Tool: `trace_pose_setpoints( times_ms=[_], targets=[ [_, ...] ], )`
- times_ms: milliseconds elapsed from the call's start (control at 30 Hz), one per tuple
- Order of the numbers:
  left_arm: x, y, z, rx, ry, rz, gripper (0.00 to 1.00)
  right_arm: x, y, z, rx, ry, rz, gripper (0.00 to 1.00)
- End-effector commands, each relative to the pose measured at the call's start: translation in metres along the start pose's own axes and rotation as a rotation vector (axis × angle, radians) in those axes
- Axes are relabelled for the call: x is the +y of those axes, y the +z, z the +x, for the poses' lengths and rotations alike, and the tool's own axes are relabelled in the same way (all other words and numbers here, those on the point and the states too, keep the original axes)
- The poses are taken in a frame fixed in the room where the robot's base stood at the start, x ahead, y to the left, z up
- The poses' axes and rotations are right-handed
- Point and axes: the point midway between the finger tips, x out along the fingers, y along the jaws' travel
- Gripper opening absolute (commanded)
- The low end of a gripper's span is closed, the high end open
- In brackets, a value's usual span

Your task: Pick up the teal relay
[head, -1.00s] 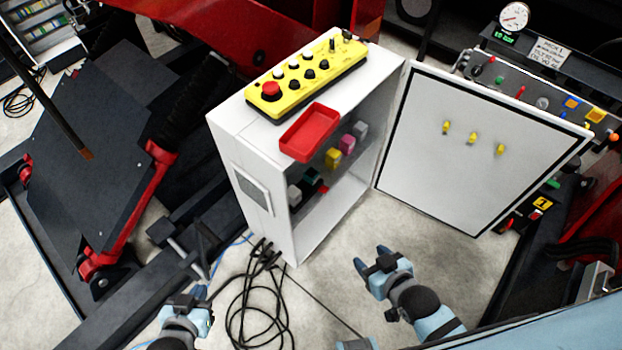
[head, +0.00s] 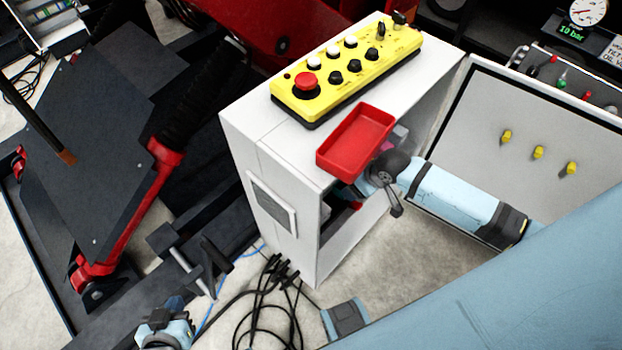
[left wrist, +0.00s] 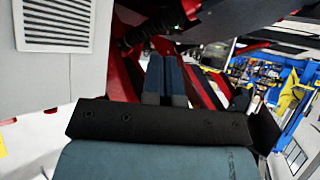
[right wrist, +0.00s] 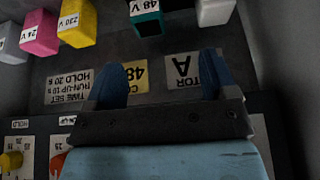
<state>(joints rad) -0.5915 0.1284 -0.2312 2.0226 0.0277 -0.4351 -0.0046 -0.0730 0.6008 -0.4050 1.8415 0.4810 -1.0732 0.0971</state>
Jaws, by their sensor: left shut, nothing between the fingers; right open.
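The teal relay (right wrist: 147,24), marked 48 V, shows at the top of the right wrist view, between a yellow relay and a whitish one. My right gripper (right wrist: 158,72) is open and empty inside the cabinet; the relay lies beyond its fingertips, apart from them. In the head view my right arm reaches into the open cabinet (head: 283,190), and its wrist and the red tray hide most of the relays. My left gripper (head: 172,312) is shut and empty low in front of the cabinet's left side; its closed fingers show in the left wrist view (left wrist: 163,75).
A yellow relay (right wrist: 77,22), a pink relay (right wrist: 40,33) and a whitish relay (right wrist: 215,10) flank the teal one. A red tray (head: 355,142) and a yellow control box (head: 345,70) sit on the cabinet top. The open door (head: 480,130) stands at the right; cables (head: 265,300) lie below.

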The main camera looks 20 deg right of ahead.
Motion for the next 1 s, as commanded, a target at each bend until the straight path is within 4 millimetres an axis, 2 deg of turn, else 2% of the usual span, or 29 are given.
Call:
trace_pose_setpoints(
  times_ms=[33,133,433,667,1000],
  targets=[
    [0.001,0.006,0.004,-0.002,0.002,-0.002,0.00,0.009,0.001,0.004,-0.022,0.007,-0.001,0.79],
    [0.003,0.009,0.003,-0.007,0.005,-0.005,0.00,0.017,0.001,0.007,-0.047,0.011,0.001,0.79],
    [0.007,0.021,0.000,-0.024,0.011,-0.018,0.00,0.017,0.002,0.055,-0.049,0.011,0.004,0.79],
    [0.005,0.019,0.004,-0.019,0.007,-0.021,0.00,0.017,0.003,0.073,-0.048,0.010,0.002,0.79],
    [0.004,0.025,0.009,-0.028,0.007,-0.030,0.00,0.021,0.006,0.118,-0.047,0.012,0.002,0.79]
  ],
)
